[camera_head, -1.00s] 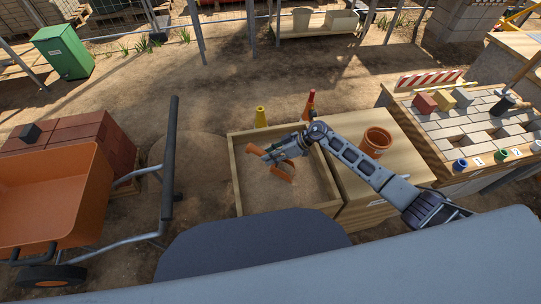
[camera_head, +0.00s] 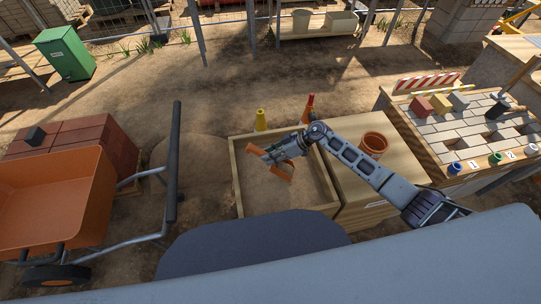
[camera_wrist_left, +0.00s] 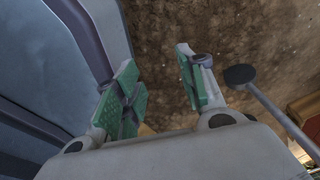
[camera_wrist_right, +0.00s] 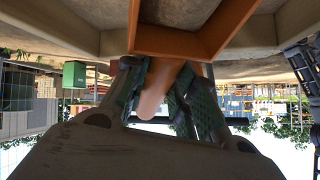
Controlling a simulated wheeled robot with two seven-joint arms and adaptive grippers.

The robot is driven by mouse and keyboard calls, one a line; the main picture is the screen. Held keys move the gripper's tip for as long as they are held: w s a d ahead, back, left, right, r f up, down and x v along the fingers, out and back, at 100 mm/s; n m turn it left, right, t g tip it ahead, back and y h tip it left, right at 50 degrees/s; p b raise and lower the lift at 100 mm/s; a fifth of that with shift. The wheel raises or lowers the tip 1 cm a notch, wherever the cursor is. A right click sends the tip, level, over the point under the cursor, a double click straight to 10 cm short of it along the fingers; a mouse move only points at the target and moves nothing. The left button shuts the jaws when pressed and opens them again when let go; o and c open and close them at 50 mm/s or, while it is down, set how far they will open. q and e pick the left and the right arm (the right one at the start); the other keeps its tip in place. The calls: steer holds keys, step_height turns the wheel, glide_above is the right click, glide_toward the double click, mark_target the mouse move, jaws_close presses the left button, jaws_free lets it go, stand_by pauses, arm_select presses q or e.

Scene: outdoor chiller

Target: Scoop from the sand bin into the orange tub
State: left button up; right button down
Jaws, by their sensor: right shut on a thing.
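The sand bin (camera_head: 238,180) is a wooden-walled box of sand in the middle of the head view. My right gripper (camera_head: 270,155) is over the bin, shut on an orange scoop (camera_head: 280,172). The orange tub (camera_head: 375,142) stands upright on the wooden top right of the bin. My left gripper (camera_wrist_left: 165,85) shows only in the left wrist view, its green-padded fingers apart with nothing between them.
An orange wheelbarrow (camera_head: 60,200) and a brick stack (camera_head: 100,140) stand left. A yellow cone (camera_head: 261,120) and an orange cone (camera_head: 309,106) are behind the bin. A paving table (camera_head: 450,125) with blocks and small pots is right of the tub.

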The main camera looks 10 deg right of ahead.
steer(key=shift+r, duration=0.4)
steer(key=shift+r+p, duration=0.3)
steer(key=shift+p, duration=0.4)
steer(key=shift+r, duration=0.2)
steer(key=shift+r+p, duration=0.35)
steer(key=shift+p, duration=0.3)
steer(key=shift+r, duration=0.15)
steer(key=shift+r+p, duration=0.85)
steer(key=shift+p, duration=0.35)
steer(key=shift+r+p, duration=0.35)
steer(key=shift+p, duration=0.05)
steer(key=shift+r+p, duration=0.45)
steer(key=shift+p, duration=0.15)
steer(key=shift+r, duration=0.15)
steer(key=shift+r+p, duration=0.15)
steer(key=shift+p, duration=0.25)
arm_select(q)
steer(key=s+d+r, duration=0.5)
steer(key=d+r, duration=0.1)
steer(key=shift+s+r+g+h, duration=0.2)
steer(key=shift+r+g+h, duration=0.15)
steer(key=shift+g+h, duration=0.05)
